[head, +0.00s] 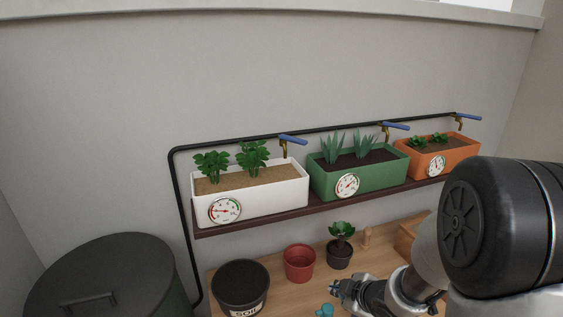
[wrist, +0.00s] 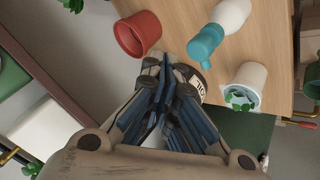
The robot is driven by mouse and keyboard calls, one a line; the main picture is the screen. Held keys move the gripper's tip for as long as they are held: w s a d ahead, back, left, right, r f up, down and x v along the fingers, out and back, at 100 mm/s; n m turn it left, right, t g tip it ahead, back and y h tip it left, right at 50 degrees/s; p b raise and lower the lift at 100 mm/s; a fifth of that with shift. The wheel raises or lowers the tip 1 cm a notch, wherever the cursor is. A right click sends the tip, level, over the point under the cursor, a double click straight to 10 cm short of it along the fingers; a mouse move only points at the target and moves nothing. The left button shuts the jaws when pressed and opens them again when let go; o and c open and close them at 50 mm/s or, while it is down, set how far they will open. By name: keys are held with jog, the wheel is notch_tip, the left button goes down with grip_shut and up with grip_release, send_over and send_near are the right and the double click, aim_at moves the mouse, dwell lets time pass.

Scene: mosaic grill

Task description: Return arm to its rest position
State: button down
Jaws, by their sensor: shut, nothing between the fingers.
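My gripper (head: 340,288) is at the lower right of the head view, low over the wooden table (head: 372,262). In the wrist view my gripper (wrist: 175,72) points toward the table with its fingers together and nothing between them. My arm reaches in from the right edge of the head view and hides part of the table. The gripper is apart from the red pot (head: 299,263) and the small dark potted plant (head: 340,248) behind it.
A shelf holds white (head: 258,203), green (head: 372,177) and orange (head: 452,154) planters with gauges, under blue-handled taps. A soil pot (head: 240,284) and a dark lidded bin (head: 100,277) stand left. The wrist view shows a teal-capped bottle (wrist: 207,43) and a white pot (wrist: 250,78) near the fingers.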

jog(key=s+d+r+m+h, duration=0.4)
jog(key=s+r+m, duration=0.35)
jog(key=r, duration=0.45)
jog(key=s+a+r+m+g, duration=0.1)
jog(key=s+a+r+m, duration=0.1)
jog(key=s, duration=0.7)
jog(key=s+a+r+m+g+y+b, duration=0.1)
jog(key=s+a+r+m+g, duration=0.1)
jog(key=s, duration=0.8)
jog(key=shift+s+a+r+m+g+b, duration=0.2)
jog(key=shift+a+r+m+g+b, duration=0.1)
jog(key=shift+a+m, duration=0.7)
